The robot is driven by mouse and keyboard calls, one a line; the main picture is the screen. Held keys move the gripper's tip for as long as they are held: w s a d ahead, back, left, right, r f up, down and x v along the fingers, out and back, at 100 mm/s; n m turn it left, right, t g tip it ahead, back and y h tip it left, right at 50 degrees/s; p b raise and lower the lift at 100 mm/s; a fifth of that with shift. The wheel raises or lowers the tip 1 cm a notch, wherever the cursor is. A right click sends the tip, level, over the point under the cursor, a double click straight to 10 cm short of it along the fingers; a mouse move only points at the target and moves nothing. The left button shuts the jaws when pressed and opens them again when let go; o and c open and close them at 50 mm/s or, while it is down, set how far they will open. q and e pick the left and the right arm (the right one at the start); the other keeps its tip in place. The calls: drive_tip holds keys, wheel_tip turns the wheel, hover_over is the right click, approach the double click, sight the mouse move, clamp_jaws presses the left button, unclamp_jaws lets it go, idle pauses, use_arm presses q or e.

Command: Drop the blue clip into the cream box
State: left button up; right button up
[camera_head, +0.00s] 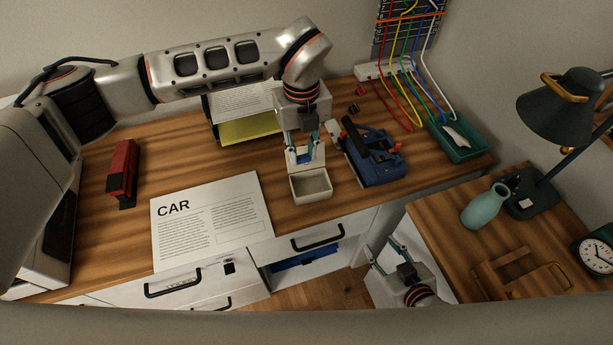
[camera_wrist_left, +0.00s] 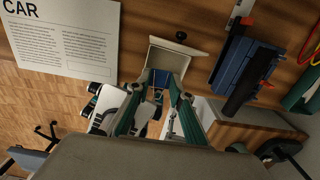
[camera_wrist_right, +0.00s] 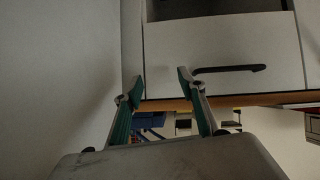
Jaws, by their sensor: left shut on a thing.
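My left gripper (camera_head: 303,153) is shut on the small blue clip (camera_head: 304,158), just behind and above the cream box. In the left wrist view the blue clip (camera_wrist_left: 160,79) sits between the fingertips (camera_wrist_left: 160,88), in front of the box opening. The cream box (camera_head: 311,188) is open-topped and stands near the desk's front edge; it also shows in the left wrist view (camera_wrist_left: 184,46). The exact height of the clip over the box is hard to tell. My right gripper (camera_head: 384,255) is open and empty, low beside the drawers; its fingers stand apart in the right wrist view (camera_wrist_right: 152,84).
A blue tool-like object (camera_head: 372,160) stands close right of the box. A CAR sheet (camera_head: 210,222) lies to the left, with a red stapler (camera_head: 122,172) beyond. A green tray (camera_head: 458,143) is at the right. A side table holds a teal vase (camera_head: 484,207) and a lamp.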

sight(303, 156)
use_arm(q)
wheel_tip(303, 156, down, 4)
drive_tip(key=shift+f+b, duration=0.1)
drive_tip(key=shift+b, duration=0.9)
use_arm(e)
drive_tip(key=f, duration=0.3)
drive_tip(key=shift+s, duration=0.2)
drive_tip(key=shift+r, duration=0.1)
use_arm(q)
drive_tip(key=o, duration=0.8)
use_arm(e)
drive_tip(key=shift+w+r, duration=0.1)
drive_tip(key=shift+r, duration=0.1)
use_arm(q)
drive_tip(key=shift+w+r, duration=0.1)
drive_tip(key=shift+r, duration=0.25)
wheel_tip(303, 156, up, 12)
drive_tip(key=shift+f, duration=0.25)
use_arm(e)
drive_tip(key=shift+f, duration=0.1)
